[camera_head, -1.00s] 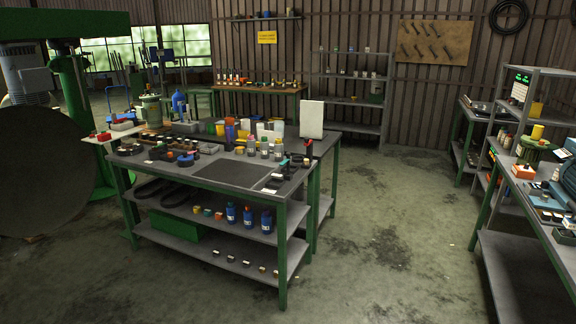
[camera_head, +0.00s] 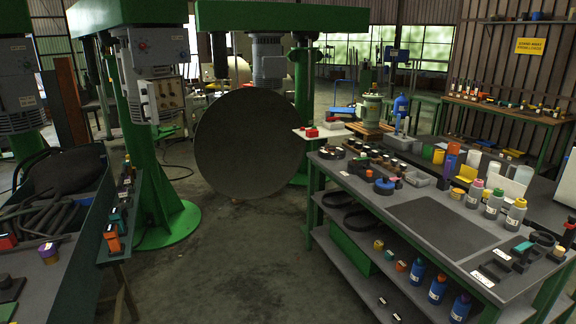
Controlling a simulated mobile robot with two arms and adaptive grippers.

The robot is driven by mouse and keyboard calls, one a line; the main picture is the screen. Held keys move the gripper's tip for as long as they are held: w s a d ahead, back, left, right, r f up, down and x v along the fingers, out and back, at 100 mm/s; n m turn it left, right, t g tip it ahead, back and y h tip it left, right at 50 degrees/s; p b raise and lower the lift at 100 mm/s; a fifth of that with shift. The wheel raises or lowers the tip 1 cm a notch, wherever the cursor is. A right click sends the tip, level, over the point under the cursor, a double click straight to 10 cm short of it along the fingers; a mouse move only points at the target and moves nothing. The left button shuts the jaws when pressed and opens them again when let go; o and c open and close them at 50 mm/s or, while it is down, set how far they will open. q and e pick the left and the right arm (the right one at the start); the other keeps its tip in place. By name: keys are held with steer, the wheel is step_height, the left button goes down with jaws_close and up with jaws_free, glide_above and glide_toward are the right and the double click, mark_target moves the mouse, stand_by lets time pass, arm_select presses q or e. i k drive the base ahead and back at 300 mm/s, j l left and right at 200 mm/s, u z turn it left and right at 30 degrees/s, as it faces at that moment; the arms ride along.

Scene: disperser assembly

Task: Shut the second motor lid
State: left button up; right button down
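Neither of my grippers is in view. Green machines with grey motor housings stand at the left and centre. One grey motor housing (camera_head: 17,85) is at the left edge and is cut off by the frame. Another grey housing (camera_head: 155,50) with a box on its front hangs on a green column. A ribbed grey motor (camera_head: 267,62) sits under the green beam (camera_head: 280,17) at centre. A large dark round disc (camera_head: 247,145) is upright below that motor. I cannot tell which part is the second motor lid, or whether it is open.
A workbench (camera_head: 430,220) with bottles and parts stands at right. A dark bench (camera_head: 70,260) with hoses and tools is at the left. Concrete floor (camera_head: 230,260) lies free between them. A green machine base (camera_head: 165,222) and a cable lie on the floor.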

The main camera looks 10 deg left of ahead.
mark_target(149, 106)
steer(key=i+j+u, duration=0.35)
steer(key=i, duration=0.25)
steer(key=i+u, duration=0.4)
steer(key=i, duration=0.15)
steer(key=i+l+u, duration=0.15)
steer(key=i+u, duration=0.2)
steer(key=i, duration=0.25)
steer(key=i+u, duration=0.15)
steer(key=i, duration=0.45)
steer(key=i+l+u, duration=0.15)
steer(key=i, duration=0.45)
steer(key=i+l+u, duration=0.15)
steer(key=i, duration=0.45)
